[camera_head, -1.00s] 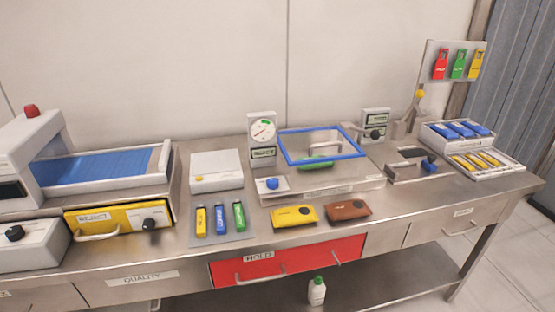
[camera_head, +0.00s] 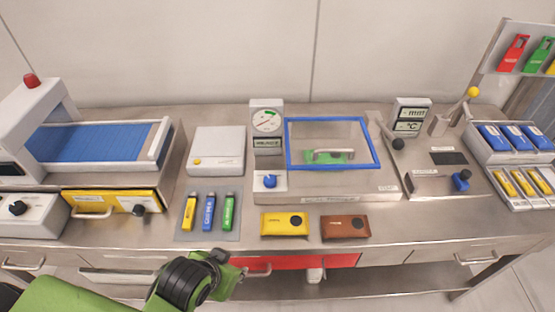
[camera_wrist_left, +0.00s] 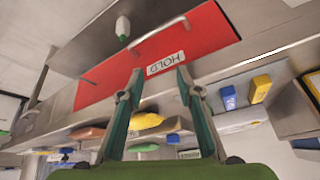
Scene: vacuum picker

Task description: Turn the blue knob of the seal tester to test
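The seal tester is a steel unit (camera_head: 355,194) at the back middle of the bench. My left gripper (camera_head: 236,270) is low in front of the bench, below and left of the knob. In the left wrist view its two fingers (camera_wrist_left: 158,76) are spread with nothing between them. My right gripper is not in view.
Yellow (camera_head: 284,224) and brown (camera_head: 345,227) pouches lie in front of the tester. A grey mat (camera_head: 207,235) with several coloured sticks lies left of them. The red HOLD drawer (camera_head: 335,261) is below. A device with another blue knob (camera_head: 461,179) stands to the right.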

